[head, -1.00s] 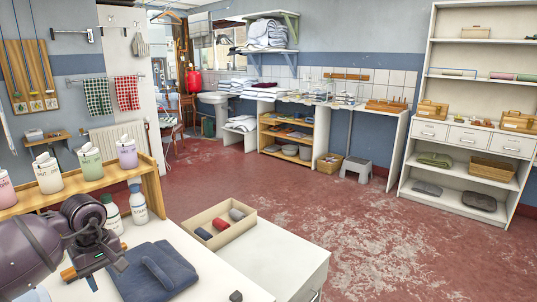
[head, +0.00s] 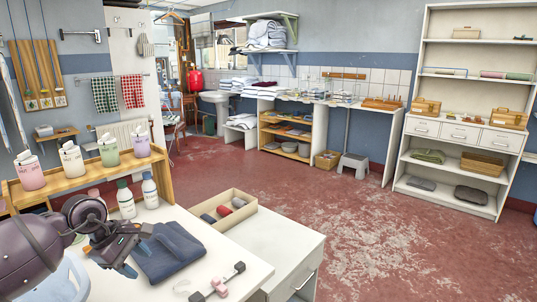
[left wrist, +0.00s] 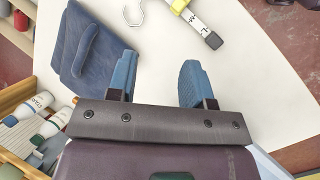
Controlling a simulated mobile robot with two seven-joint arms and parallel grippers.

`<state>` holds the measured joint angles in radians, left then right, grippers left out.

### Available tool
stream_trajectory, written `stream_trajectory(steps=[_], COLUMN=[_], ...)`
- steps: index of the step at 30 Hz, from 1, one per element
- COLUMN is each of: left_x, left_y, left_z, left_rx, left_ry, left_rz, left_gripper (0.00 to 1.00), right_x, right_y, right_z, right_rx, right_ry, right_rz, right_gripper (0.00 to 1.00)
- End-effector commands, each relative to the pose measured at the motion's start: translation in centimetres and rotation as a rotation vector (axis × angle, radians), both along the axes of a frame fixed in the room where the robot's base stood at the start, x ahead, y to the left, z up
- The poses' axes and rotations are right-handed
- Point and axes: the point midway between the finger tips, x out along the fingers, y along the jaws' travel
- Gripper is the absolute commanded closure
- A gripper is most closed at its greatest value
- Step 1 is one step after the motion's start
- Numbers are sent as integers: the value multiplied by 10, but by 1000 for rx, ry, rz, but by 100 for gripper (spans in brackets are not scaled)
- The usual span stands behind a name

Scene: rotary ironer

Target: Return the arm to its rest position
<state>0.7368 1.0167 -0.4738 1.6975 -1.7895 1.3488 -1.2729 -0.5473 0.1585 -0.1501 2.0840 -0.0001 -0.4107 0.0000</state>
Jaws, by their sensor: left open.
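My left gripper (head: 128,248) is at the lower left of the head view, above the white table (head: 195,268). In the left wrist view its two blue fingers (left wrist: 157,76) stand apart with only bare white tabletop between them. A dark blue folded cloth (head: 170,252) lies on the table just right of the gripper in the head view. It also shows beside the fingers at the upper left of the wrist view (left wrist: 85,48), apart from them. My right gripper is in neither view.
A tray (head: 245,208) with red and dark rolls stands behind the cloth. White bottles (head: 149,190) and a wooden shelf of labelled canisters (head: 108,153) stand behind the arm. The red floor is open to the right.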

Motion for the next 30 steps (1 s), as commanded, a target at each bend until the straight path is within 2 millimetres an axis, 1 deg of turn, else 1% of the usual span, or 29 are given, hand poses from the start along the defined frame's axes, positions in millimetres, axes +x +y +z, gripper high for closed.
stream_trajectory(steps=[3,5,6,8,9,11,13,15,17,18,20,21,23,24,26,27,28,29,30], left_x=[8,10,10,9,8,5,3,0,-1,-2,-4,-6,-10,-14,-21,-27,-33,-39,-48], left_y=[-41,-63,-76,-94,-104,-116,-126,-131,-130,-128,-122,-116,-107,-100,-89,-83,-78,-74,-69], left_z=[28,42,52,64,72,82,92,99,101,100,95,88,74,62,42,28,16,4,-12], left_rx=[-274,-435,-543,-707,-818,-981,-1170,-1355,-1509,-1609,-1755,-1848,-1980,-2061,-2165,-2226,2201,2108,1994], left_ry=[-5,20,47,105,154,240,362,503,639,737,891,1001,1172,1281,1440,1538,-1564,-1538,-1500], left_rz=[137,210,260,336,389,474,578,690,794,868,985,1068,1199,1285,1414,1497,-1512,-1480,-1442], left_gripper=[54,54,54,54,54,54,54,54,54,54,54,54,54,54,54,54,54,54,54], right_x=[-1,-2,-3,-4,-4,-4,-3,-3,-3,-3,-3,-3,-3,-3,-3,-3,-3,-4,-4], right_y=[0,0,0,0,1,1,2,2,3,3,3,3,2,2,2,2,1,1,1], right_z=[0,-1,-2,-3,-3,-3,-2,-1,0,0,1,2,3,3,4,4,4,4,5], right_rx=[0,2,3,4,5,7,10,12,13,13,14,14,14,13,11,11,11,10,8], right_ry=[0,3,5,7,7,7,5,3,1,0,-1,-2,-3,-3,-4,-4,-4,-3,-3], right_rz=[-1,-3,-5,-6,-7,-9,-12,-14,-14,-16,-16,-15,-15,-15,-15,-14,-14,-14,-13], right_gripper=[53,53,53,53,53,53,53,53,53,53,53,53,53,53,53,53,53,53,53])
